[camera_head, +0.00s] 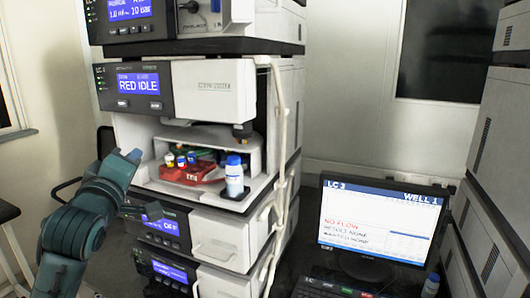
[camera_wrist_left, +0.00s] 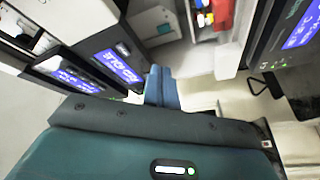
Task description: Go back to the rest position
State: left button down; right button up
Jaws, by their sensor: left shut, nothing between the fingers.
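My left arm rises from the lower left in the head view. Its gripper (camera_head: 134,156) is in front of the left side of the instrument stack (camera_head: 212,88), near the open bay. In the left wrist view the two blue fingers (camera_wrist_left: 160,84) are together with nothing between them. The open bay holds a red rack (camera_head: 192,174) with several coloured-capped vials and a white bottle with a blue cap (camera_head: 234,178). The red rack shows partly at the top of the left wrist view (camera_wrist_left: 222,14). My right gripper is not seen.
A monitor (camera_head: 378,222) and keyboard (camera_head: 335,288) stand on the dark bench right of the stack. Another stack (camera_head: 490,165) stands at the right edge. White tubes (camera_head: 279,150) run down the middle stack's side.

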pick_arm(q)
jog(key=s+d+f+m+g+h, duration=0.1)
jog(key=s+d+f+m+g, duration=0.15)
jog(key=f, duration=0.85)
jog(key=s+d+f+m+g+h, duration=0.1)
jog(key=s+f+m, duration=0.2)
jog(key=f, duration=0.7)
jog(key=s+d+f+m+g, duration=0.2)
jog(key=s+f+m, duration=0.1)
jog(key=f, duration=0.8)
jog(key=s+d+f+m+g, duration=0.2)
jog(key=s+f+m, duration=0.1)
jog(key=s+f, duration=0.5)
jog(key=s+d+f+m+g+h, duration=0.1)
jog(key=s+d+f+m+g, duration=0.1)
jog(key=s+f, duration=0.7)
jog(key=shift+s+d+m, duration=0.2)
jog(key=shift+s+m, duration=0.25)
jog(key=shift+s, duration=0.75)
jog(key=shift+f, duration=0.1)
